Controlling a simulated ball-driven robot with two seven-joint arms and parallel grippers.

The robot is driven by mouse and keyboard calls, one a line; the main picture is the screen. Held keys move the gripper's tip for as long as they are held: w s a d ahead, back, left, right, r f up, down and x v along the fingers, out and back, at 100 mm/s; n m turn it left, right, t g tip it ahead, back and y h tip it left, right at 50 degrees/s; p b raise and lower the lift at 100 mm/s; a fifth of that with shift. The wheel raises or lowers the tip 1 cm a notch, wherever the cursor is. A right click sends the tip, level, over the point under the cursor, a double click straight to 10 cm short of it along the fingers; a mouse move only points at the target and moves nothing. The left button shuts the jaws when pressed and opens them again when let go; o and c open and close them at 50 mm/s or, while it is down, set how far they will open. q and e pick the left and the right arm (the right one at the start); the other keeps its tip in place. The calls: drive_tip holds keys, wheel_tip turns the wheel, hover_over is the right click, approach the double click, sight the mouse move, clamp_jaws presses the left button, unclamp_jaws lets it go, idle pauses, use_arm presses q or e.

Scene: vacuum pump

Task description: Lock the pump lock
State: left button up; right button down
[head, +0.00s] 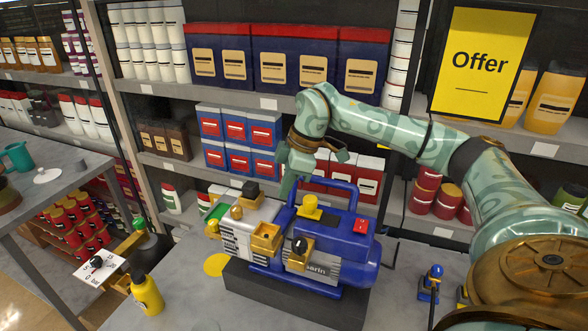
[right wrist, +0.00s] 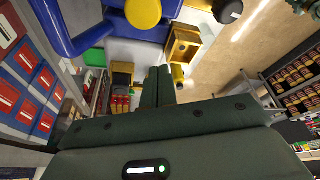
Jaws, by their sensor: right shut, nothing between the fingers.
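The vacuum pump (head: 300,245) sits on a dark block in the head view, with a blue frame and handle, silver body and yellow fittings. I cannot tell which part is the lock. My right gripper (head: 288,188) points down above the pump's back, beside the blue handle. In the right wrist view its fingers (right wrist: 164,76) are shut and empty, with the yellow cap (right wrist: 143,12) and a yellow box fitting (right wrist: 182,45) beyond. My left gripper is not in view.
A yellow bottle (head: 147,294) stands left of the pump, near a yellow disc (head: 217,264) on the grey table. A small blue-and-yellow item (head: 430,284) stands to the right. Stocked shelves (head: 270,105) rise close behind, with a yellow offer sign (head: 482,62).

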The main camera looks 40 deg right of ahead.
sight(300, 212)
drive_tip(key=s+d+f, duration=0.2)
drive_tip(key=shift+d+f+p, duration=0.25)
drive_tip(key=shift+d+p, duration=0.05)
drive_tip(key=shift+p, duration=0.05)
drive_tip(key=shift+w, duration=0.1)
